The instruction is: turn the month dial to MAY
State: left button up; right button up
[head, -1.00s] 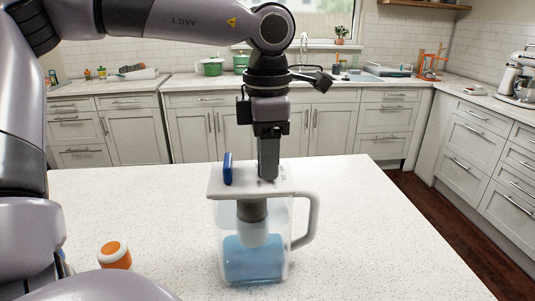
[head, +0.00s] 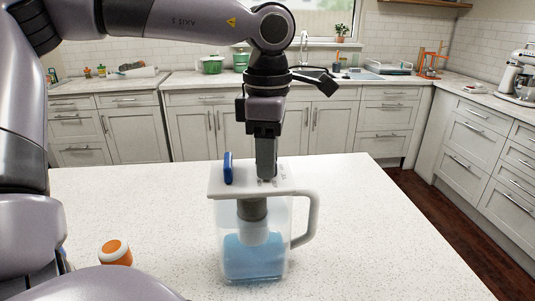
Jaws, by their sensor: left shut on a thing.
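A clear water filter pitcher (head: 254,262) with a white handle (head: 312,222) stands upright on the white speckled counter, with blue water inside. Its white lid (head: 220,188) carries an upright blue flap (head: 228,168) at the left and small dark lettering around the dial area. My left gripper (head: 267,174) points straight down onto the lid and is shut on the month dial. The dial is mostly hidden by the fingers, and the month it shows is too small to read. My right gripper is not in view.
An orange and white cap-like object (head: 115,252) is on the counter at the lower left, partly behind my arm. The counter (head: 400,250) right of the pitcher is clear. Cabinets, green pots (head: 212,65) and a stand mixer (head: 519,75) are farther back.

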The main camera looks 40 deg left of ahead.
pick_arm(q)
jog(key=o, duration=1.1)
jog(key=shift+c, duration=0.2)
notch_tip(320, 180, up, 7)
jog(key=shift+r, duration=0.1)
